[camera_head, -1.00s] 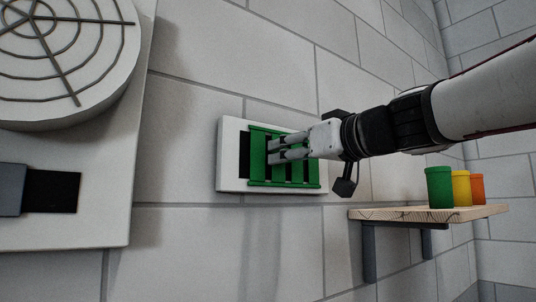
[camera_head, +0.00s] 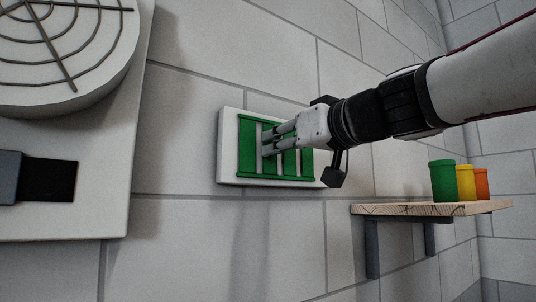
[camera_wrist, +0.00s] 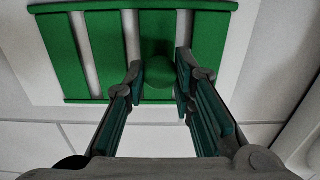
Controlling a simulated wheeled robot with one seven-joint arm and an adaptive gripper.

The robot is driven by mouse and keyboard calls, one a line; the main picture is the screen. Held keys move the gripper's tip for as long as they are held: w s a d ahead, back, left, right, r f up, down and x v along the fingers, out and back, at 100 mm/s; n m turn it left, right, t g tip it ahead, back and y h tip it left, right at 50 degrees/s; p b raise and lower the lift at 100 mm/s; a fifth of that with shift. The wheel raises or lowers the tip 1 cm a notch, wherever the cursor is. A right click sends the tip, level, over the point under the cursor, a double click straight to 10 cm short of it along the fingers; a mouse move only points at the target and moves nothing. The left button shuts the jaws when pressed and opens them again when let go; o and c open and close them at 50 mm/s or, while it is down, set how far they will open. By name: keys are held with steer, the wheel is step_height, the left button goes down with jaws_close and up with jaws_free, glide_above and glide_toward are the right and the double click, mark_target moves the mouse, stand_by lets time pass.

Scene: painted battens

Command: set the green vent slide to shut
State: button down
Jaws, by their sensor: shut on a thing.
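The green vent slide (camera_head: 247,140) sits on a white vent plate (camera_head: 228,150) on the wall. Its upright slats lie between green rails, with pale strips showing between them and no dark openings visible. In the wrist view the slide (camera_wrist: 105,55) has a round green knob (camera_wrist: 160,72) on one slat. My gripper (camera_head: 267,142) reaches in from the right; in the wrist view its fingers (camera_wrist: 161,80) are on both sides of the knob, closed on it. The fingers hide part of the slats in the head view.
A wooden shelf (camera_head: 400,210) at the right carries a green canister (camera_head: 443,181), a yellow canister (camera_head: 465,184) and an orange canister (camera_head: 483,184), below my arm. At the left are a panel with a round grille (camera_head: 50,50) and a dark slot (camera_head: 48,180).

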steer(key=shift+s+a, duration=0.15)
steer(key=shift+a, duration=0.1)
steer(key=c, duration=1.3)
jaws_free()
steer(key=shift+c, duration=0.2)
steer(key=shift+s, duration=0.1)
steer(key=v, duration=1.2)
steer(key=shift+f, duration=0.1)
